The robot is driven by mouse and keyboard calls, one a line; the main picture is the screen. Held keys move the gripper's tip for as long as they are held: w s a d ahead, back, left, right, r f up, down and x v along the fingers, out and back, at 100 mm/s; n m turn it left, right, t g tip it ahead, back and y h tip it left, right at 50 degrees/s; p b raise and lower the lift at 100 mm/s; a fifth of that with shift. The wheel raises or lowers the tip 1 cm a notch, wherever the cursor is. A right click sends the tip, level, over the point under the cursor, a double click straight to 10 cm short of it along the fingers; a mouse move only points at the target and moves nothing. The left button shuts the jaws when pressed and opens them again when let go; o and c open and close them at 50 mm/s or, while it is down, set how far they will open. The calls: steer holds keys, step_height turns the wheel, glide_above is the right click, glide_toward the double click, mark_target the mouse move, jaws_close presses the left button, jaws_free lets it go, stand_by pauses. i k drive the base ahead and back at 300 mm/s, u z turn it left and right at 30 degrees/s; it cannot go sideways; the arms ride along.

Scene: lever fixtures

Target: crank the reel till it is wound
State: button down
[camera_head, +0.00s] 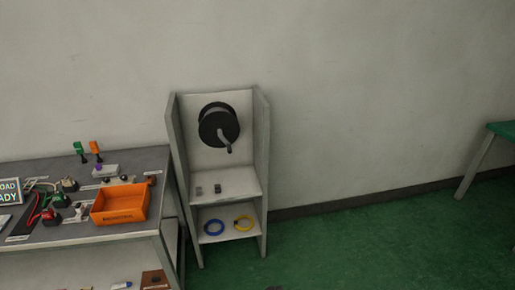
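A black reel (219,124) is mounted on the back panel of a narrow grey stand, in the middle of the head view. Its grey crank handle (225,143) sticks out from the front and points down and slightly right. How much is wound on the reel cannot be told at this size. My gripper is not in view, and nothing is touching the crank.
The stand (262,165) has side walls flanking the reel. A workbench (85,240) with an orange bin (120,204) adjoins left. Green floor (380,235) is open right.

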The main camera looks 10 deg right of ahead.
mark_target(219, 127)
steer(key=u, duration=0.05)
steer(key=i, duration=0.55)
steer(key=u, duration=2.5)
steer(key=i, duration=0.15)
steer(key=z, duration=0.85)
